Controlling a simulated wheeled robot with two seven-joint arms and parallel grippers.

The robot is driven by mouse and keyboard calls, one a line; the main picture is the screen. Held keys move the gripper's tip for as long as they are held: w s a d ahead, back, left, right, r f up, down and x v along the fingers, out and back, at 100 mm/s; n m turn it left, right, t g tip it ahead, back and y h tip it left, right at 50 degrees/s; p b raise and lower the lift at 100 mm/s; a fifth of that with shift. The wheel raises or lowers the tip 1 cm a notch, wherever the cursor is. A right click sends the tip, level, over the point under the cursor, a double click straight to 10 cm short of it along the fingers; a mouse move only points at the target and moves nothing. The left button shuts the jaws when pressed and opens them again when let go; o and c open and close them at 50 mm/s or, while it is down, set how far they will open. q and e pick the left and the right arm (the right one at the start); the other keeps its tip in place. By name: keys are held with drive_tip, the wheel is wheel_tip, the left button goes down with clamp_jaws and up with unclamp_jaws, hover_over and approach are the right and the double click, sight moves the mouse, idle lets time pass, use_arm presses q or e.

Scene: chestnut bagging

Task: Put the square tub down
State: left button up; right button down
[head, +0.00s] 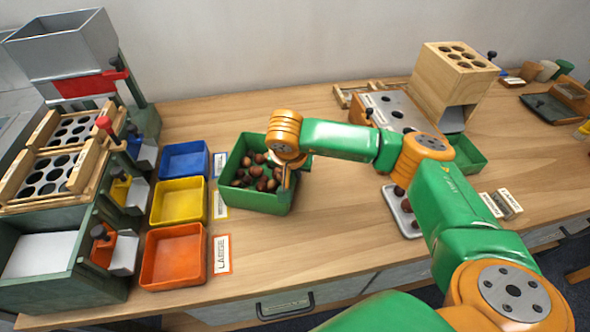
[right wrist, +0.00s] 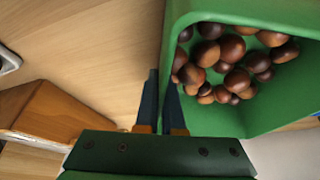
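The square tub (head: 258,200) is green and holds several brown chestnuts. It is upright over the wooden table, right of the blue and yellow trays. I cannot tell whether its base touches the table. My right gripper (head: 286,182) is at the tub's right wall in the head view. In the right wrist view the fingers (right wrist: 161,105) are close together, one on each side of the wall of the tub (right wrist: 215,120). My left gripper is not in view.
A blue tray (head: 184,147), a yellow tray (head: 153,205) and an orange tray (head: 148,268) stand left of the tub, with labels beside them. A sorting machine (head: 35,215) is at far left. A wooden dispenser (head: 430,75) stands at right. Table in front of the tub is clear.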

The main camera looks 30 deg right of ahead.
drive_tip(key=c, duration=1)
unclamp_jaws()
drive_tip(key=shift+c, duration=0.2)
drive_tip(key=shift+s+a+r, duration=0.1)
drive_tip(key=shift+r, duration=0.25)
drive_tip(key=v, duration=1.1)
drive_tip(key=shift+s+a+r+p, duration=0.1)
drive_tip(key=shift+r+p, duration=0.15)
drive_tip(key=shift+p, duration=0.05)
